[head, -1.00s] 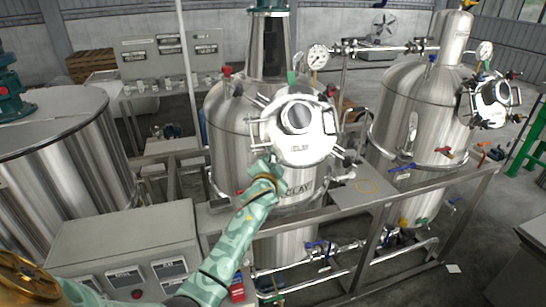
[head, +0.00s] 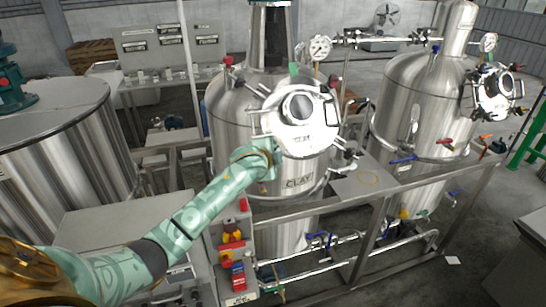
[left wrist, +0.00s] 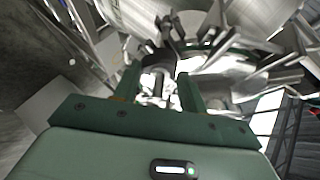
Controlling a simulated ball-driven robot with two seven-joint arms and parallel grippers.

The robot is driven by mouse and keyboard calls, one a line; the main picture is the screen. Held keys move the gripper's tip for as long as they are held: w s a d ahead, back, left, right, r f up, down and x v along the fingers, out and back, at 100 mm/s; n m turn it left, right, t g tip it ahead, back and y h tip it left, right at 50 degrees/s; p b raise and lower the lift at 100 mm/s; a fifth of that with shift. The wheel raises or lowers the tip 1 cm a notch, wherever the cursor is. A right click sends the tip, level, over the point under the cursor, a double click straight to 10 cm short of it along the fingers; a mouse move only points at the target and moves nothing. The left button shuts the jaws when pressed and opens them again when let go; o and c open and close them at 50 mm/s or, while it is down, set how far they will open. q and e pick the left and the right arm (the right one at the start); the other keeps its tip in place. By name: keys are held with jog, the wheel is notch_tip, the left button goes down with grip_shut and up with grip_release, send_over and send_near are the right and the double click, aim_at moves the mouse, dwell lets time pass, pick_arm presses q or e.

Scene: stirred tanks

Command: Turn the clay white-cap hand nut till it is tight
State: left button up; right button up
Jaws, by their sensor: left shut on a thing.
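The round clay hatch (head: 310,133) is on the front of the middle steel tank, which has a CLAY label (head: 298,183). Several hand nuts on arms ring its rim. My left gripper (head: 273,147) is at the hatch's lower left rim in the head view and hides the nut there. In the left wrist view my left gripper (left wrist: 160,88) is shut around a whitish, shiny hand nut (left wrist: 157,87) with a dark part behind it. Its cap colour is hard to tell. My right gripper is not in view.
A second tank (head: 420,105) with a similar hatch (head: 493,93) stands at the right. A steel frame rail (head: 410,188) runs in front of the tanks.

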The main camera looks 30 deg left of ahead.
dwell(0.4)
pick_arm(q)
jog(key=o, duration=1)
jog(key=shift+w, duration=0.1)
jog(key=v, duration=1.6)
jog(key=shift+r+b, duration=0.1)
jog(key=shift+b, duration=0.2)
